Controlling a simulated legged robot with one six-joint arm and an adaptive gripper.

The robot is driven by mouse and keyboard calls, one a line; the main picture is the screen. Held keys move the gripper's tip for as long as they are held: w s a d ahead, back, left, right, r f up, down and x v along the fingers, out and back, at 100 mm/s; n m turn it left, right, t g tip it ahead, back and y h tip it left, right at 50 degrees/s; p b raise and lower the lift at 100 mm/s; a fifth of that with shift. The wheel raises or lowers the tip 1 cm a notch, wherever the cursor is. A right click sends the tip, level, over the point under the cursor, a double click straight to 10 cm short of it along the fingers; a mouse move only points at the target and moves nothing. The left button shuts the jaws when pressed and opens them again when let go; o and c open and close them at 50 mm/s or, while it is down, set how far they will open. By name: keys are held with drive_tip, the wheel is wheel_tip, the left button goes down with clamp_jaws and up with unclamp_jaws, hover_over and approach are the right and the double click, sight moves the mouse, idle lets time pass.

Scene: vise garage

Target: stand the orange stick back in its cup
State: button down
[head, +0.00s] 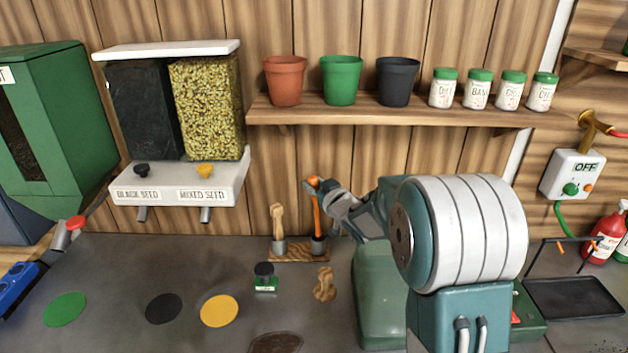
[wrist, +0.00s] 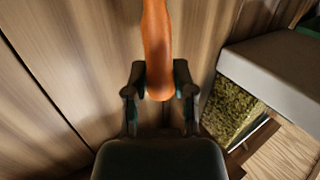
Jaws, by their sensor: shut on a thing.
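The orange stick (head: 317,217) stands close to upright in the head view, at the right metal cup (head: 318,247) of a small wooden stand (head: 298,256). Its lower end meets the cup's mouth; I cannot tell how deep it sits. My gripper (head: 316,185) is shut on the stick near its top, reaching in from the right. In the wrist view the stick (wrist: 157,45) lies between the two fingers (wrist: 160,88), and the cup is hidden. A pale wooden stick (head: 277,219) stands in the left cup (head: 279,246).
A small green-based stamp (head: 265,279) and a wooden knobbed piece (head: 324,285) are on the bench in front of the stand. A seed dispenser (head: 178,182) hangs at left, also in the wrist view (wrist: 270,85). A shelf (head: 400,113) with pots and jars is above.

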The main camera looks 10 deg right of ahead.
sight(314, 201)
drive_tip(key=shift+f, duration=2)
drive_tip(key=shift+c, duration=1.9)
unclamp_jaws()
drive_tip(key=o, duration=0.4)
drive_tip(key=shift+v, duration=3.5)
